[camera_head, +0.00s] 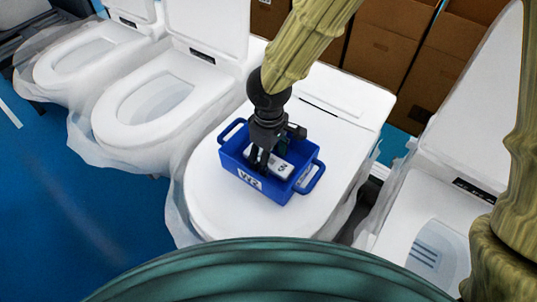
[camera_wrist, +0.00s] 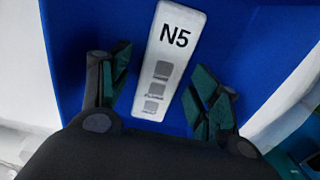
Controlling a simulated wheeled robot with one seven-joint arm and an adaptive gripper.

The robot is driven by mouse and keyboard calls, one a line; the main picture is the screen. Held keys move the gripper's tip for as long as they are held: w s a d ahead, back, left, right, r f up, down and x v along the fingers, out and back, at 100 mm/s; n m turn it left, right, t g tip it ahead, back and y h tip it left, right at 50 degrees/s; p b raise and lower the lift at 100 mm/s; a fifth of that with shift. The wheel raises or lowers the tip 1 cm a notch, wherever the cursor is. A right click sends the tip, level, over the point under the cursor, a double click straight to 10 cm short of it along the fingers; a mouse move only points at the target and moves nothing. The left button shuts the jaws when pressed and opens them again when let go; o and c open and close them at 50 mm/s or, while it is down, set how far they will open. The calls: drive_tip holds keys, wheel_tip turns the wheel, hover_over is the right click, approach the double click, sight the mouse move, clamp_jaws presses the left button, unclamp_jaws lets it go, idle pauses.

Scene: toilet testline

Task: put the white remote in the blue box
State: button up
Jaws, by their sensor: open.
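The blue box (camera_head: 236,160) stands on the closed lid of a white toilet in the head view, with handles at both ends and a label on its front. Its blue floor (camera_wrist: 240,40) fills much of the wrist view. The white remote (camera_head: 280,168) lies inside the box, marked N5 with grey buttons in the wrist view (camera_wrist: 172,55). My gripper (camera_head: 262,160) reaches down into the box beside the remote. In the wrist view its two fingers (camera_wrist: 160,92) are open, spread on either side of the remote's lower end, with gaps to it.
The closed toilet lid (camera_head: 225,215) gives a white flat surface around the box. Other toilets (camera_head: 150,100) stand to the left, and another (camera_head: 430,220) is at the right. Brown cardboard boxes (camera_head: 390,45) stand behind. Blue floor (camera_head: 70,220) is clear at the lower left.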

wheel_tip(320, 180, up, 12)
drive_tip(key=b, duration=0.2)
idle(0.4)
